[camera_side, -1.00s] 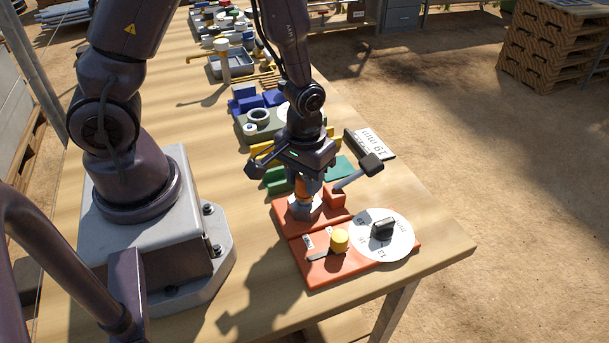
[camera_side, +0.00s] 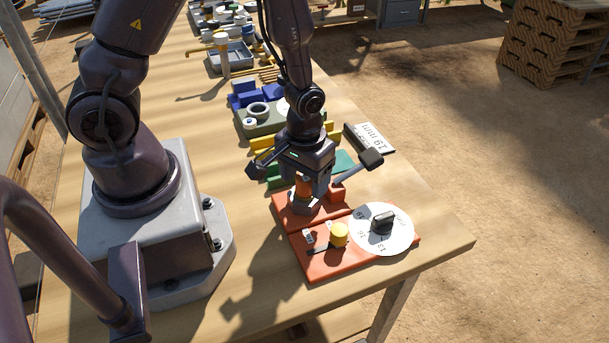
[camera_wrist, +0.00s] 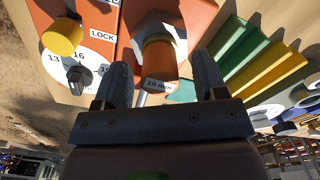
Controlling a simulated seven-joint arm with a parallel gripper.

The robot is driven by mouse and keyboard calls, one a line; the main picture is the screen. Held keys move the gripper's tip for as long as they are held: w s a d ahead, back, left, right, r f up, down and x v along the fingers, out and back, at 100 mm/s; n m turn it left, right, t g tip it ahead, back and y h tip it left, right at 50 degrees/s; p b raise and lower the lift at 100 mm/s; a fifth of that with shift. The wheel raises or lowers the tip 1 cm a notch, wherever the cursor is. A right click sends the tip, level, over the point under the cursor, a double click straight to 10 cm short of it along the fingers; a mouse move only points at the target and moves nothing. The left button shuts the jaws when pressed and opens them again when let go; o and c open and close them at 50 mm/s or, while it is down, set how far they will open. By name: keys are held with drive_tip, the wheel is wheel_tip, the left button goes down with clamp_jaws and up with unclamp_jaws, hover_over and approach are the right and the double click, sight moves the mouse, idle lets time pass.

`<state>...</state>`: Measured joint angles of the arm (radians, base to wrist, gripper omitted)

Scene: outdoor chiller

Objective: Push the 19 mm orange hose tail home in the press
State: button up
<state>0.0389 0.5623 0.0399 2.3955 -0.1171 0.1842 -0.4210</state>
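The orange hose tail (camera_side: 303,188) stands upright in a grey socket (camera_side: 304,206) of the red-orange press (camera_side: 283,208). In the wrist view the hose tail (camera_wrist: 160,62) shows a "19 mm" label. My gripper (camera_side: 310,192) is above the press with its fingers pointing down. In the wrist view my gripper's fingers (camera_wrist: 161,66) stand apart on either side of the tail, with gaps visible, so they look open around it. How far the tail sits inside the socket is hard to see.
A white dial (camera_side: 398,238) with a black knob and a yellow knob (camera_side: 340,235) beside LOCK lettering are on the front board. A dark-ended lever (camera_side: 370,158) and a "19 mm" card (camera_side: 376,138) lie right. Green and yellow racks and trays (camera_side: 258,118) are behind.

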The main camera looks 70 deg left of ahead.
drive_tip(key=o, duration=0.5)
drive_tip(key=shift+r, duration=3.55)
drive_tip(key=shift+r, duration=0.1)
drive_tip(key=s+r+m+t, duration=0.2)
drive_tip(key=s+r+m, duration=0.1)
drive_tip(key=r, duration=0.7)
drive_tip(key=s+r+m+t, duration=0.3)
drive_tip(key=s+r, duration=0.1)
drive_tip(key=r, duration=0.7)
drive_tip(key=shift+t, duration=0.3)
